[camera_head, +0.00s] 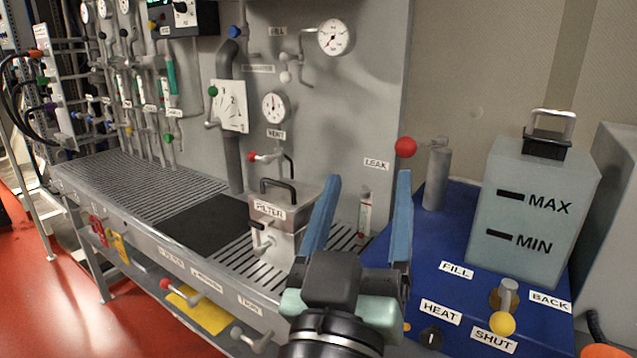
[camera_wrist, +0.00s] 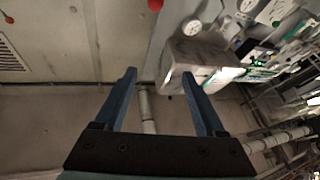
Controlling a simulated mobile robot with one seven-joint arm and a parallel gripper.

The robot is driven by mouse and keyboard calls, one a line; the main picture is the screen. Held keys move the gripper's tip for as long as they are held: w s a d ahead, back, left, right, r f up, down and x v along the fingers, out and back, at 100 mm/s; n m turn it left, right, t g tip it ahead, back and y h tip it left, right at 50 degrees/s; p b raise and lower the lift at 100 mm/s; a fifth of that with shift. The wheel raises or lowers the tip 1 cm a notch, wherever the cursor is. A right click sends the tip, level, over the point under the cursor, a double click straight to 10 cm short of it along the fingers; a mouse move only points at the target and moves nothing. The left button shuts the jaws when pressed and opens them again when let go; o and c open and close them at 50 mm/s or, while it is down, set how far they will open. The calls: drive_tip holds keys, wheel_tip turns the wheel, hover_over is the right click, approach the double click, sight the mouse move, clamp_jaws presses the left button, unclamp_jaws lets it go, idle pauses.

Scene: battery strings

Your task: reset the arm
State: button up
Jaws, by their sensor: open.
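My gripper (camera_head: 362,205) is in the lower middle of the head view. Its two blue fingers are spread apart and point up, with nothing between them. In the head view they overlap the space between the filter box and the blue cabinet. The wrist view also shows the gripper (camera_wrist: 160,85) open and empty, with a grey wall and a pipe beyond it. I cannot tell whether the fingers touch anything; no contact shows.
A metal filter box (camera_head: 280,215) with a black handle stands left of my gripper on the slatted bench (camera_head: 130,180). At right, a blue cabinet (camera_head: 460,215) bears a translucent tank (camera_head: 530,205). A red ball knob (camera_head: 405,147) sits close to the right finger in the picture.

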drive_tip(key=s+a+r+t+y, duration=0.2)
drive_tip(key=s+r+t+y, duration=0.15)
drive_tip(key=r, duration=0.55)
drive_tip(key=s+a+r+t+y, duration=0.2)
drive_tip(key=s+r, duration=0.3)
drive_tip(key=r, duration=0.4)
wheel_tip(320, 180, up, 15)
drive_tip(key=p, duration=1.6)
drive_tip(key=shift+w+a+n, duration=0.2)
drive_tip(key=shift+w+n, duration=0.1)
drive_tip(key=shift+w, duration=0.1)
drive_tip(key=shift+c, duration=0.2)
